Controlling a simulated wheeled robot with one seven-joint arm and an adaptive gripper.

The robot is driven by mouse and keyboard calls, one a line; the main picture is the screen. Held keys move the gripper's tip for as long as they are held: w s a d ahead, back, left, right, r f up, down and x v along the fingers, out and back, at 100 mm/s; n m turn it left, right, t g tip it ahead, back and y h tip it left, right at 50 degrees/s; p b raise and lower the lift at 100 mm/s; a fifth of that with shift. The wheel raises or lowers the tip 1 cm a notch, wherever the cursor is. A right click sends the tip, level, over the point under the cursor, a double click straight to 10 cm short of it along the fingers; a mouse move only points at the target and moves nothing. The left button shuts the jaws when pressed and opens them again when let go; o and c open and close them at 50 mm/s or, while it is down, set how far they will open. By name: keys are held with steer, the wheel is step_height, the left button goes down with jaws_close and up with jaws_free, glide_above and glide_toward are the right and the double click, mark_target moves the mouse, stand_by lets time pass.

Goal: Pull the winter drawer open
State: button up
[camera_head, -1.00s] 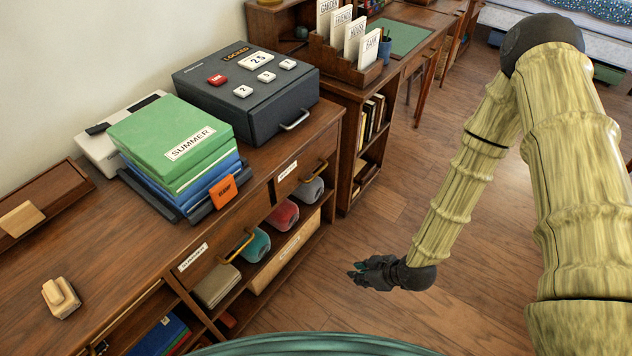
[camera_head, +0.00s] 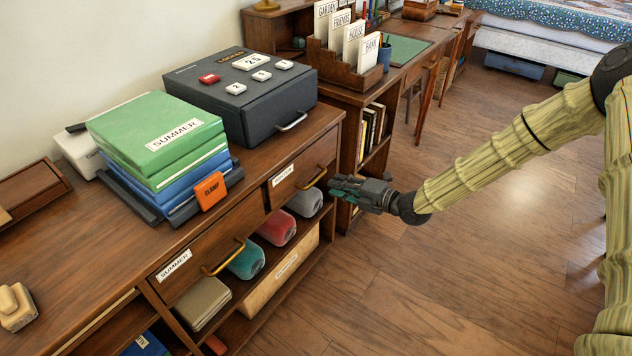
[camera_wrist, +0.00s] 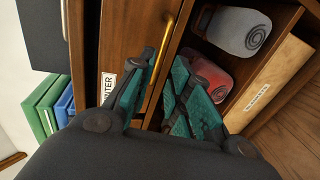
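The winter drawer (camera_head: 298,180) is in the upper right of the cabinet front and looks closed. It has a white label and a brass bar handle (camera_head: 312,178). In the wrist view its label (camera_wrist: 107,86) is partly cut off, and the handle (camera_wrist: 170,40) runs up between my fingertips in the picture. My gripper (camera_head: 336,186) is open and empty, with teal pads, just in front and to the right of the handle. In the wrist view my gripper (camera_wrist: 166,62) has a gap between its fingers. Contact with the handle does not show.
The summer drawer (camera_head: 205,259) is beside it, to the left. Below is an open shelf with rolled items, including a red roll (camera_head: 277,226) and a grey roll (camera_head: 305,202). A dark locked box (camera_head: 240,100) stands on top. The floor to the right is clear.

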mark_target(318, 179)
steer(key=x, duration=0.8)
steer(key=shift+w+a+f+b, duration=0.1)
steer(key=shift+w+a+b, duration=0.1)
steer(key=shift+a+b, duration=0.15)
steer(key=shift+c, duration=0.3)
steer(key=shift+d, duration=0.1)
jaws_close()
